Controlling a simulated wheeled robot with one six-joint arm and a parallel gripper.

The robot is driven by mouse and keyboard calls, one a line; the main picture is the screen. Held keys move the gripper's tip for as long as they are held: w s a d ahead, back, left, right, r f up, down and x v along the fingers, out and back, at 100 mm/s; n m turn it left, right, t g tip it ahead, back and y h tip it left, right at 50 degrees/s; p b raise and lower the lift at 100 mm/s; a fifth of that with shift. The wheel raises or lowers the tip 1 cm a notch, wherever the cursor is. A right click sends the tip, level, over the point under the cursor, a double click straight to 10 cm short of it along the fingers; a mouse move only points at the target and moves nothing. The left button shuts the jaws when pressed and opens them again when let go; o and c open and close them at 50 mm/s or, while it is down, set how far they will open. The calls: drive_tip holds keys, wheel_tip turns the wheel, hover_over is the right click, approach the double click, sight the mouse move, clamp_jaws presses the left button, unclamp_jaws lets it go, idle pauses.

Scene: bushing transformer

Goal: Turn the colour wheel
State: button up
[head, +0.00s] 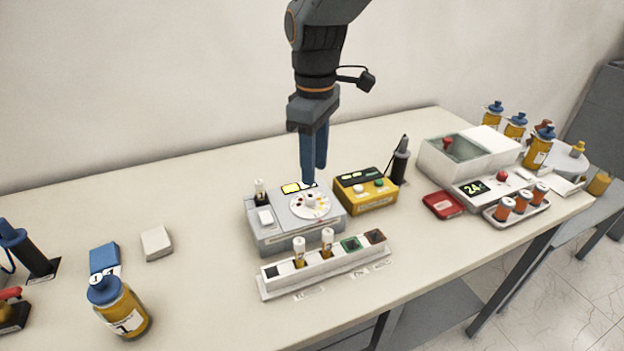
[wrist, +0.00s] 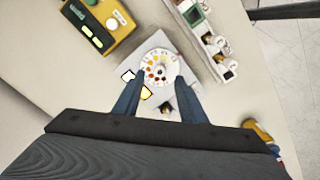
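The colour wheel (head: 310,205) is a round white disc with coloured dots and a small knob, on top of a grey device (head: 270,236) with a lit yellow screen. The wheel also shows in the wrist view (wrist: 160,70), with its dots in red, orange and yellow. My gripper (head: 314,180) points down just behind and above the wheel. In the wrist view its two blue fingers (wrist: 158,100) are apart, with nothing between them that I can see them gripping. From these views I cannot tell whether a fingertip touches the wheel.
A yellow box with buttons (head: 366,192) stands right of the device. A white rack with vials (head: 325,272) lies in front. A red case (head: 443,205), a lidded white bath (head: 455,160) and bottles are at right. A bottle (head: 120,308) stands front left. The table's left middle is mostly clear.

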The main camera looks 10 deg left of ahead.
sight(310, 196)
drive_tip(key=shift+w+a, duration=0.1)
drive_tip(key=shift+a, duration=0.25)
drive_tip(key=shift+f, duration=0.25)
drive_tip(key=shift+a+f+p, duration=0.1)
drive_tip(key=shift+f+p, duration=0.9)
drive_tip(key=shift+f, duration=2.5)
clamp_jaws()
